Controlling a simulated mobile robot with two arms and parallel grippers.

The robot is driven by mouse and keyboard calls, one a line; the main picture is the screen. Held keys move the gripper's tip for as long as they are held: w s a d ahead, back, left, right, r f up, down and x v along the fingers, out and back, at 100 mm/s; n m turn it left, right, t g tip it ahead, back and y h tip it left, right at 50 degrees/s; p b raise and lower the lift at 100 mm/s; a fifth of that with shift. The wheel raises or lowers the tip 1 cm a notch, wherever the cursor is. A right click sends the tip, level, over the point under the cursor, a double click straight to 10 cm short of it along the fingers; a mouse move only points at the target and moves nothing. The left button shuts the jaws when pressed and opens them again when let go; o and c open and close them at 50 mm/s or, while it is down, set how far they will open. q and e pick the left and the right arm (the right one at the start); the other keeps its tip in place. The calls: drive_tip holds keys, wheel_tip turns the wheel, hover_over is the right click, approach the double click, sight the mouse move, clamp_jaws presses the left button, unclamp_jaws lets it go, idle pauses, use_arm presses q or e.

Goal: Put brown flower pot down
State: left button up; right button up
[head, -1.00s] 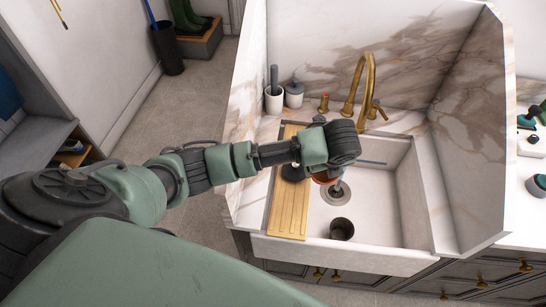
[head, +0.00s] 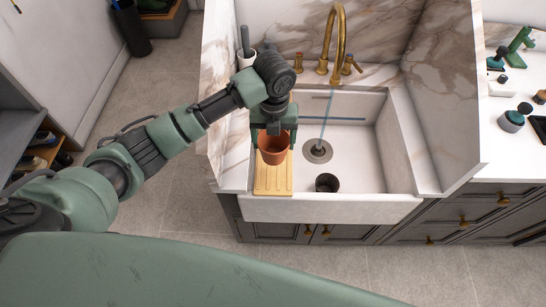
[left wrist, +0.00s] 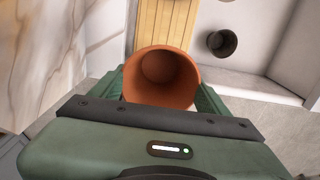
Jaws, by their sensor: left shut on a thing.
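The brown flower pot (head: 273,150) is a terracotta cup, upright with its open mouth up. My left gripper (head: 274,136) is shut on it, with a finger on either side. The pot is over the wooden board (head: 272,184) at the left side of the sink; I cannot tell whether its base touches the board. In the left wrist view the pot (left wrist: 161,78) sits between the green fingers, and the slatted board (left wrist: 160,28) shows beyond it. My right gripper is not in view.
A brass faucet (head: 337,45) stands behind. A marble side wall (head: 217,90) rises left of the board. The board's front part is clear.

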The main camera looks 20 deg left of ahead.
sight(274, 158)
use_arm(q)
wheel_tip(274, 158, down, 8)
drive_tip(key=shift+f+p, duration=0.25)
drive_tip(key=shift+p, duration=0.35)
drive_tip(key=shift+f, duration=0.35)
drive_tip(key=shift+f, duration=0.1)
drive_tip(key=o, duration=1.4)
drive_tip(key=shift+c, duration=0.2)
wheel_tip(274, 158, up, 12)
drive_tip(key=b, duration=0.2)
